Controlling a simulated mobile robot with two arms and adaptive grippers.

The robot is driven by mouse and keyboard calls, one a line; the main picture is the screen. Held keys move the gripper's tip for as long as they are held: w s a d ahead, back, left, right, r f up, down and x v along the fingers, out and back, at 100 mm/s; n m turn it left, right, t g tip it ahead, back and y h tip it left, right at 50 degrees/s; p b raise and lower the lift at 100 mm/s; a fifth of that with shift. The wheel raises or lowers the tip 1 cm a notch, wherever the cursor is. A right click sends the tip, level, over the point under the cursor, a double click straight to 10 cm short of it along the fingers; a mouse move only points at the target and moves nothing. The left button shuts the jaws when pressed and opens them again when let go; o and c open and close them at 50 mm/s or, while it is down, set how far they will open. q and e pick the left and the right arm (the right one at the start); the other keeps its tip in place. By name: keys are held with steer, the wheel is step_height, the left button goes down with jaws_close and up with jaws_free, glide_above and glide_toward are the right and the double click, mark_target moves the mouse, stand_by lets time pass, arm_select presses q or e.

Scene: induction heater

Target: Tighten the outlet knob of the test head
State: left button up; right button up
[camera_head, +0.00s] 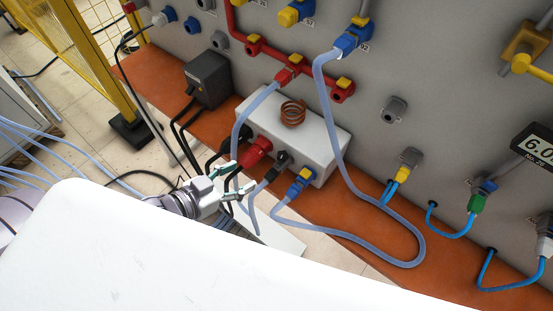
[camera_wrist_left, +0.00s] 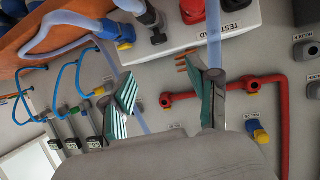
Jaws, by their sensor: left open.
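The test head (camera_head: 325,145) is a white box with a copper coil (camera_head: 293,112) on top, on the orange ledge; its labelled face shows in the left wrist view (camera_wrist_left: 242,17). Its front carries a red knob (camera_head: 257,150), a black connector (camera_head: 281,160) and a blue-and-yellow hose fitting (camera_head: 301,180). The red knob (camera_wrist_left: 191,10) and blue fitting (camera_wrist_left: 125,33) also show in the wrist view. I cannot tell which part is the outlet knob. My left gripper (camera_head: 234,178) is open and empty, in front of the box's left end; its fingers (camera_wrist_left: 168,92) show too. My right gripper is not in view.
Light-blue hoses (camera_head: 335,140) loop from wall fittings down to the test head. A red pipe (camera_head: 270,48) with yellow-handled valves runs along the grey wall. A black box (camera_head: 208,80) stands left on the ledge (camera_head: 160,87). Black cables hang near my left gripper.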

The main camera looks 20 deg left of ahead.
mark_target(283, 155)
arm_select(q)
steer(key=p+x, duration=0.2)
steer(key=x, duration=1.1)
steer(key=shift+w+d, duration=0.15)
jaws_close()
steer(key=shift+w+m+g+h, duration=0.15)
steer(key=shift+m+g+h, duration=0.25)
steer(key=shift+m+h, duration=0.3)
steer(key=shift+m+g+h+b, duration=0.45)
steer(key=shift+m+g+h, duration=0.05)
steer(key=shift+m+h, duration=0.1)
steer(key=shift+a, duration=0.25)
